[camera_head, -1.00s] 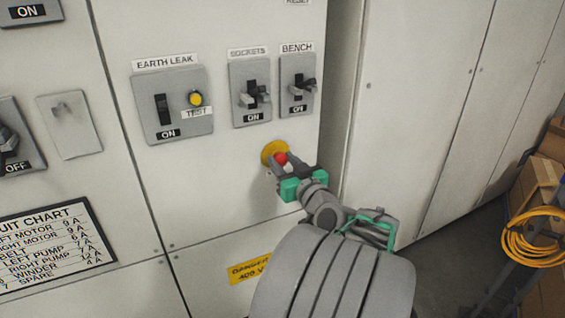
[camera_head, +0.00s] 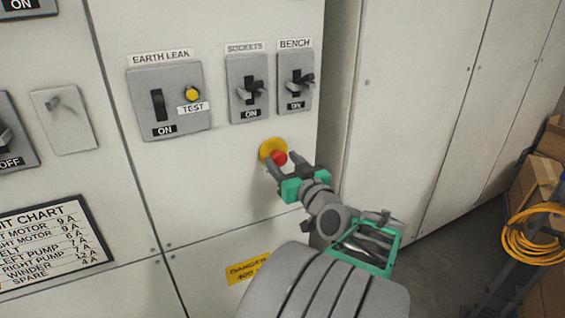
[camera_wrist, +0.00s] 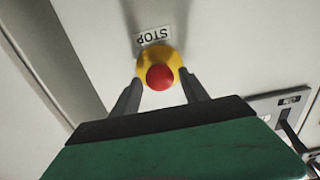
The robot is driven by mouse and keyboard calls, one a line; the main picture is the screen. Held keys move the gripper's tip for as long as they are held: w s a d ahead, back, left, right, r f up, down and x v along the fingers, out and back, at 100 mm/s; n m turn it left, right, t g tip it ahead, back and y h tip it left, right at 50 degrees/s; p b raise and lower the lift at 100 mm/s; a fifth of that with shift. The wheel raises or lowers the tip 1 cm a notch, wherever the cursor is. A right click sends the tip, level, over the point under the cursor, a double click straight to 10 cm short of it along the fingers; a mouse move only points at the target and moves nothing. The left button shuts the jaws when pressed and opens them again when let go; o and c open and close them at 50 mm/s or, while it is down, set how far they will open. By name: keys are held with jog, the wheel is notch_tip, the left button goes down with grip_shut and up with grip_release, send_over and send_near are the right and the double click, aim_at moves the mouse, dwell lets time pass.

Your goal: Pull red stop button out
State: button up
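The red stop button (camera_head: 279,157) sits on a round yellow base (camera_head: 267,148) low on the pale cabinet panel. In the wrist view the red button (camera_wrist: 160,77) shows in front of its yellow base (camera_wrist: 147,62), with a STOP label (camera_wrist: 154,36) beside it. My gripper (camera_head: 283,165) is open in front of the panel. In the wrist view its two dark fingers (camera_wrist: 160,88) stand apart, one on each side of the button, with gaps between them and the red cap. How deep the fingertips reach is hard to tell.
The sockets switch (camera_head: 251,92), bench switch (camera_head: 297,82) and earth leak unit (camera_head: 177,125) are above the button. A yellow danger label (camera_head: 246,270) is below. Plain cabinet doors (camera_head: 400,120) stand to the right, with a coiled yellow cable (camera_head: 535,240) beyond.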

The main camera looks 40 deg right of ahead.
jog(key=shift+o, duration=0.4)
jog(key=v, duration=0.7)
jog(key=shift+s, duration=0.4)
jog(key=shift+a+r, duration=0.1)
jog(key=shift+a, duration=0.05)
jog(key=w+a+r+n+g+y+p, duration=0.1)
jog(key=w+a+n+g+y+p, duration=0.2)
jog(key=a+p, duration=0.45)
jog(key=w+a+r+n+g+y+p, duration=0.1)
jog(key=w+a+g+y+p, duration=0.3)
jog(key=a+p, duration=0.4)
jog(key=s+a+r+g+h+p, duration=0.1)
jog(key=s+a+r+g+p, duration=0.2)
jog(key=a+p, duration=0.3)
jog(key=s+a+r+g+h+p, duration=0.1)
jog(key=s+a+r+g+p, duration=0.3)
jog(key=s+a+r+p, duration=0.1)
jog(key=shift+s+a+m+p, duration=0.3)
jog(key=shift+a+p, duration=0.25)
jog(key=shift+a, duration=0.6)
